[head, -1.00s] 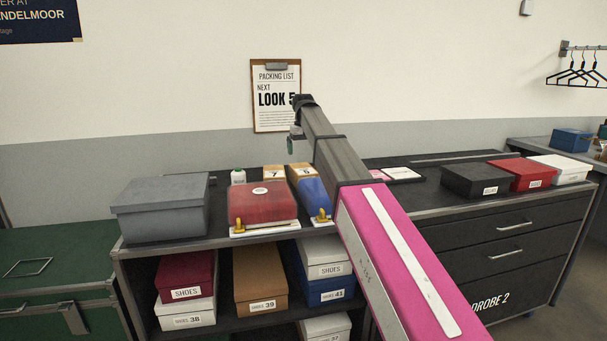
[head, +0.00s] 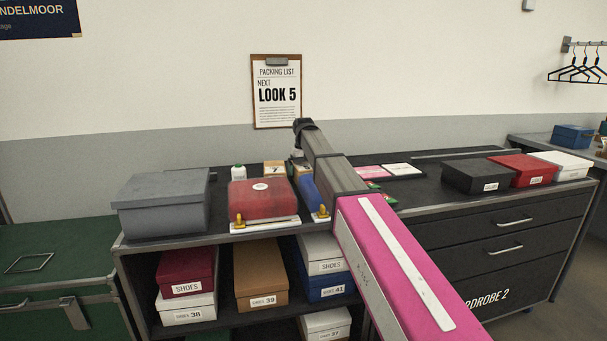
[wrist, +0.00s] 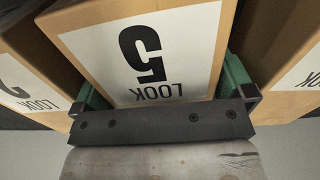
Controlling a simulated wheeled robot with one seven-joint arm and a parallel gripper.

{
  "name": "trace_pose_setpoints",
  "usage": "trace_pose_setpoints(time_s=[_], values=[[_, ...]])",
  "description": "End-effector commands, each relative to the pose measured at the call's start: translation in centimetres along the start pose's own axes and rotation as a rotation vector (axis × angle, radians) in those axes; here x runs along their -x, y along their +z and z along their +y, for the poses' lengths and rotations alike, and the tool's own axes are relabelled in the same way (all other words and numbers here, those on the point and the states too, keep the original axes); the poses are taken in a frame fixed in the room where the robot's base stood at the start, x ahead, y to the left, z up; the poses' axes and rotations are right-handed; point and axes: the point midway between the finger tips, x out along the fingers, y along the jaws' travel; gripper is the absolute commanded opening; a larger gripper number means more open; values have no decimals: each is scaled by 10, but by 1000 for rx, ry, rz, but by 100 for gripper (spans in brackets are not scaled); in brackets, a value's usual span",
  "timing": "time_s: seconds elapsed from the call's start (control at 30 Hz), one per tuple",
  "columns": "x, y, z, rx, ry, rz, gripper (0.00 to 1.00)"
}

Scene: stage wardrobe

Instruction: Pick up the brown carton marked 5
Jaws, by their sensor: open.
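The brown carton marked 5 (wrist: 85,29) fills the middle of the wrist view, its white "LOOK 5" label upside down there. My gripper (wrist: 163,86) is open, with one green finger on each side of this carton. I cannot tell whether the fingers touch it. In the head view my arm hides most of this carton and the gripper's fingers.
Another carton (wrist: 22,62) stands close on the left in the wrist view, and one (wrist: 282,42) on the right. In the head view, a red box (head: 262,203), a blue item (head: 312,197) and a grey box (head: 165,210) stand nearby on the black top.

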Motion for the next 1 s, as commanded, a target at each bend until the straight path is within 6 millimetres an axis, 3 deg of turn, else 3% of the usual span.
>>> trace_pose_setpoints(time_s=[0.2,0.33,0.67,0.77,1.0], values=[[-1,0,0,0,0,1,100],[-1,0,0,0,0,0,58],[3,0,0,0,0,1,58],[13,-1,0,0,0,1,58],[58,-2,0,0,0,2,58]])
